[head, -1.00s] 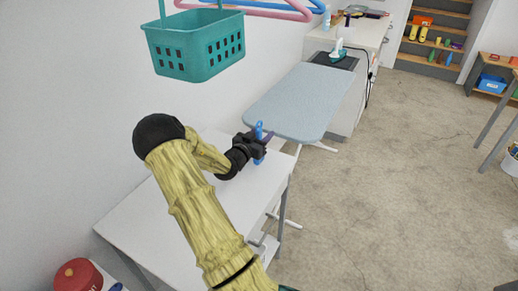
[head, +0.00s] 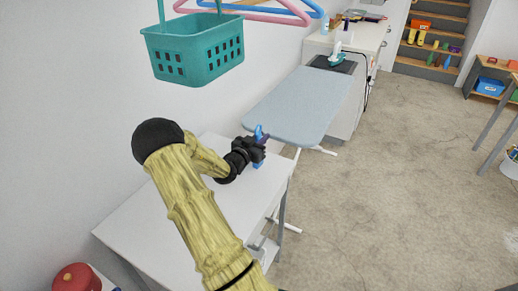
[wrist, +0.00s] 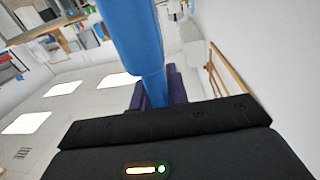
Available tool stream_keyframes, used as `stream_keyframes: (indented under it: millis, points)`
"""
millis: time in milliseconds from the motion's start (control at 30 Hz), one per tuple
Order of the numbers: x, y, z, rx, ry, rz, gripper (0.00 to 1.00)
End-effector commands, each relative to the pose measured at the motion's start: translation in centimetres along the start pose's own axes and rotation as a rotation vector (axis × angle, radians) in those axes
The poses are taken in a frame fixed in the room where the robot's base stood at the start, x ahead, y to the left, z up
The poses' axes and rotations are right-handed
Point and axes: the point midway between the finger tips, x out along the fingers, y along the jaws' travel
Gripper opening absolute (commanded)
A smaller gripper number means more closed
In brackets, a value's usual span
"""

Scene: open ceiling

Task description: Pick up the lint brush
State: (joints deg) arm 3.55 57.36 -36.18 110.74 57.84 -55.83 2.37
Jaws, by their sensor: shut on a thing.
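The lint brush (head: 259,131) is a slim blue thing held at the far end of my arm in the head view. My gripper (head: 257,146) is shut on it, above the right end of the white table. In the wrist view the blue handle (wrist: 136,35) runs down between the jaws, with dark purple parts (wrist: 175,86) beside it. The jaws hide part of the brush. I cannot tell from the head view how far it is above the table.
The white table (head: 165,225) is otherwise bare. An ironing board (head: 300,105) stands just beyond it. A teal basket (head: 195,50) is at the upper left, in front of the wall. A red container (head: 75,278) is at the lower left. Open floor (head: 400,190) lies to the right.

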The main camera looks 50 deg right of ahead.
Motion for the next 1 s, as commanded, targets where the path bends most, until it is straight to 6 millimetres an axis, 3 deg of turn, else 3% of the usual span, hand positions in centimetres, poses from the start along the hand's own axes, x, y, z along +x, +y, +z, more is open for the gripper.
stream_keyframes:
  millis: [233, 500, 700, 1000]
  points:
    - [0.0, -0.1, -1.6, 0.002, 0.001, 0.000, 0.00]
    - [0.0, 0.0, -6.9, 0.006, 0.003, 0.000, 0.00]
    - [0.0, -0.1, -9.6, 0.003, 0.002, -0.001, 0.00]
    - [0.0, 0.0, -10.1, 0.000, 0.000, 0.000, 0.00]
